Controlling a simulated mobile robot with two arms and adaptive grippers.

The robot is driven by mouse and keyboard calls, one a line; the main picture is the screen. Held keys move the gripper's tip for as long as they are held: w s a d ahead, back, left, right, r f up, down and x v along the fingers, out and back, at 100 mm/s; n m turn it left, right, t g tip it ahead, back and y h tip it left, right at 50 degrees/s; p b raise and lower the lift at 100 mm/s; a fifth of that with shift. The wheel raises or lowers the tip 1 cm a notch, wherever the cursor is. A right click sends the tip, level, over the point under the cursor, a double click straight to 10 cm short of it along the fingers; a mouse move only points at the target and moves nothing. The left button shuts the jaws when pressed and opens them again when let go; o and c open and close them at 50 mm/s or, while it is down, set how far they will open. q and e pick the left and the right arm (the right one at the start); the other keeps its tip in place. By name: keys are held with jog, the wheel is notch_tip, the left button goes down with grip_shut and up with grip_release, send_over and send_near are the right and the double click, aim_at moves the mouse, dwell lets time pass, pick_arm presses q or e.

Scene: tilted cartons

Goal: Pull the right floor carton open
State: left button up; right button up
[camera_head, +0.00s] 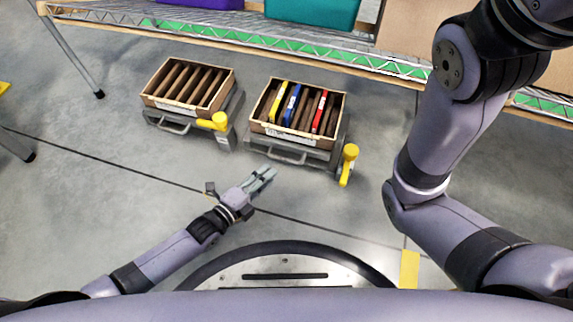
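The right floor carton (271,130) is a brown open-topped box with brown dividers and yellow, blue and red items standing in it. It sits on a grey base (292,148) with a front bar handle (287,157). A yellow lever (348,165) stands at the base's right side. My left gripper (272,173) is in front of this base, below the handle in the picture, apparently apart from it. Its fingers lie close together and their gap is unclear; I see nothing held. My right arm (437,135) rises at the right; its gripper is out of view.
The left floor carton (158,103), with brown dividers, sits on a similar base with a yellow lever (219,121). A wire shelf (240,35) with purple and teal bins (310,10) spans the back. The floor (90,200) at left is clear.

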aim_at(286, 160)
pick_arm(q)
jog(key=b+x, duration=0.4)
jog(key=x, duration=0.4)
jog(key=shift+f, duration=0.15)
jog(key=shift+w+d+b, duration=0.4)
jog(key=shift+w+b, duration=0.05)
jog(key=shift+w, duration=0.05)
jog(key=shift+c, duration=0.2)
grip_shut()
